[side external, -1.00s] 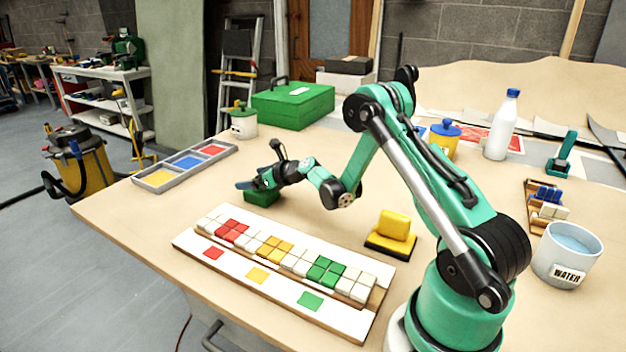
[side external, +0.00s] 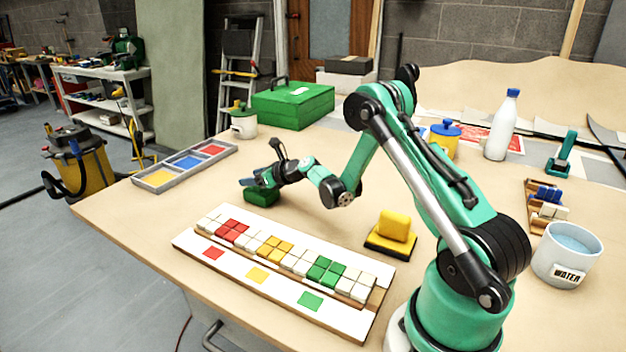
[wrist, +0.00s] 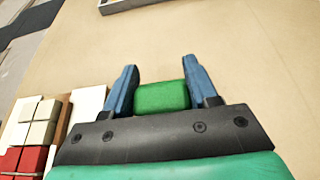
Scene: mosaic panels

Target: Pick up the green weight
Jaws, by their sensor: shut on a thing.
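The green weight (side external: 262,197) is a small green block at the left of the workbench, behind the mosaic panel. In the wrist view the green weight (wrist: 162,97) lies between the two blue fingers of my gripper (wrist: 159,68), against the right finger. A narrow strip of bench shows by the left finger. In the side view my gripper (side external: 257,181) is low over the weight, shut on it, and covers its top. I cannot tell whether its underside touches the bench.
The mosaic panel (side external: 205,262) with white, red, yellow and green tiles lies in front. A yellow block on a dark base (side external: 392,228) stands to the right. A grey tray (side external: 150,186) with coloured compartments lies left. A green box (side external: 292,106) stands behind.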

